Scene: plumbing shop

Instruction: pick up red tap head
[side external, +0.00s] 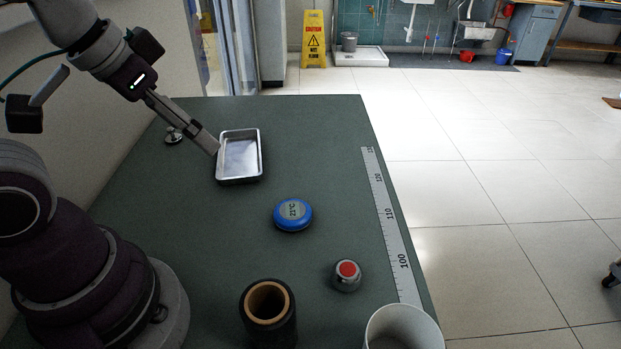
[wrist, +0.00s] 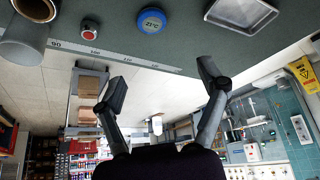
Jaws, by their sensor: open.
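The red tap head (side external: 347,275) is a small silver knob with a red top. It stands on the green table (side external: 190,240), toward the near right edge. In the wrist view the red tap head (wrist: 89,30) shows at the upper left, well away from my fingers. My gripper (side external: 212,146) is above the far left of the table, beside a metal tray, far from the tap head. In the wrist view my gripper (wrist: 160,75) has its two fingers spread wide with nothing between them.
A blue round thermometer (side external: 293,214) lies mid-table. The metal tray (side external: 221,172) is at the back. A brown-lined black roll (side external: 268,303) and a white cup (side external: 403,330) stand near the tap head. A steel ruler (side external: 390,225) runs along the right edge. A small metal part (side external: 173,136) lies behind my gripper.

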